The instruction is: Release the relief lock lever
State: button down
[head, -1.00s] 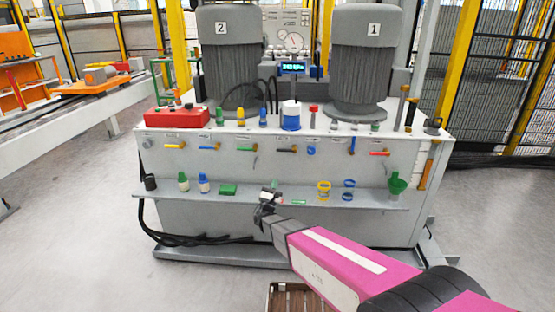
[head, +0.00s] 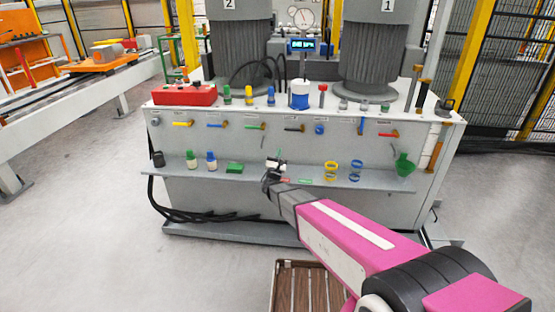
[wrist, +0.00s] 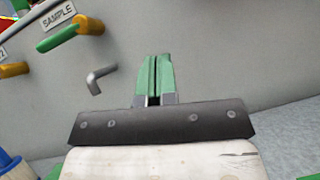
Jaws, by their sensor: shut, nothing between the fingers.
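A small bent grey lever (wrist: 101,78) sticks out of the grey panel in the wrist view, left of my fingers. It also shows in the head view as a thin hook (head: 263,141) under the green-handled valve. No readable label marks it as the relief lock lever. My gripper (wrist: 153,82) is shut and empty, its green-faced fingers together. The fingers appear apart from the lever. In the head view my gripper (head: 276,161) is in front of the panel near the shelf, below and slightly right of the hook.
The green lever (wrist: 62,38), labelled SAMPLE, is at upper left in the wrist view. Several coloured valve handles line the panel, including a black one (head: 292,128). The shelf (head: 345,183) holds bottles, rings and a green funnel (head: 404,165). A slatted pallet (head: 290,290) lies on the floor.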

aim_at(282, 135)
jog(key=shift+w+d+r, duration=0.25)
jog(key=shift+w+r, duration=0.5)
jog(key=shift+r, duration=0.3)
jog(key=shift+w+d+r, duration=0.2)
jog(key=shift+w+r, duration=0.55)
jog(key=shift+r, duration=0.3)
jog(key=shift+w+d+r, duration=0.25)
jog(key=shift+w+r, duration=0.5)
jog(key=shift+r, duration=0.3)
jog(key=shift+r+m+h, duration=0.1)
jog(key=shift+m+h, duration=0.3)
jog(key=shift+a+r+m+g+h, duration=0.1)
jog(key=shift+r+m+g+h, duration=0.15)
jog(key=shift+m+h, duration=0.6)
